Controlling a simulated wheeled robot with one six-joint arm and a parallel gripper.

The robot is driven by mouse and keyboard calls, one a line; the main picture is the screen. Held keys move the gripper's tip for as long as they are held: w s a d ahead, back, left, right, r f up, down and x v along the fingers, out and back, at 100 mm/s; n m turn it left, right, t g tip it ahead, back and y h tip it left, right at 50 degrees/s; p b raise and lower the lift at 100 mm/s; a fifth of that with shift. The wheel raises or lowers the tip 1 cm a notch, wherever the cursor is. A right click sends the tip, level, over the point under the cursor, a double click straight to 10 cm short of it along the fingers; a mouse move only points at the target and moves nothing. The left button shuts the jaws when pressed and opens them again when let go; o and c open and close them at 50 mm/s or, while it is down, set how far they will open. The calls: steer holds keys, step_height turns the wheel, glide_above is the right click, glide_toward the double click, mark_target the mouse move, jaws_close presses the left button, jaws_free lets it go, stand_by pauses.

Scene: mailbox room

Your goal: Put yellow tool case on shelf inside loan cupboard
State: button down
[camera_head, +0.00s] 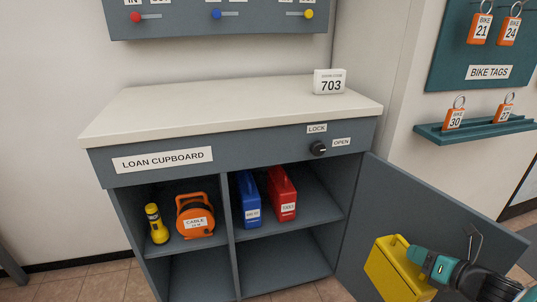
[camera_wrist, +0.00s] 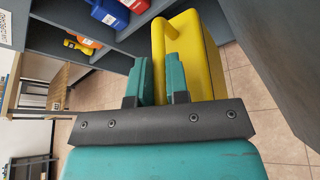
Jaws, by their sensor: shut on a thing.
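The yellow tool case (camera_head: 393,270) is held in my gripper (camera_head: 418,257) at the lower right, in front of the open cupboard door (camera_head: 440,225). In the wrist view my gripper (camera_wrist: 160,80) is shut on the handle side of the yellow case (camera_wrist: 200,50). The loan cupboard (camera_head: 215,125) stands open, with an upper shelf (camera_head: 300,212). A blue case (camera_head: 249,199) and a red case (camera_head: 282,193) stand upright on that shelf, right of the divider. The shelf space right of the red case is bare.
A yellow torch (camera_head: 156,223) and an orange cable reel (camera_head: 196,216) stand in the upper left compartment. The lower compartments look empty. A 703 sign (camera_head: 330,82) is on the worktop (camera_head: 220,105). The door stands open at the right.

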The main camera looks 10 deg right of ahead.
steer(key=w+a+r+n+g+y, duration=0.35)
steer(key=w+a, duration=0.25)
steer(key=a, duration=0.3)
steer(key=w+a+r+n+g+y, duration=0.25)
steer(key=w+a+n+y, duration=0.3)
steer(key=a, duration=0.35)
step_height(320, 180, up, 13)
steer(key=p, duration=1.8)
steer(key=shift+d+f+m+t+h, duration=0.15)
steer(key=shift+d+m+t+h, duration=0.15)
steer(key=shift+m+h, duration=0.1)
steer(key=shift+w+f, duration=0.1)
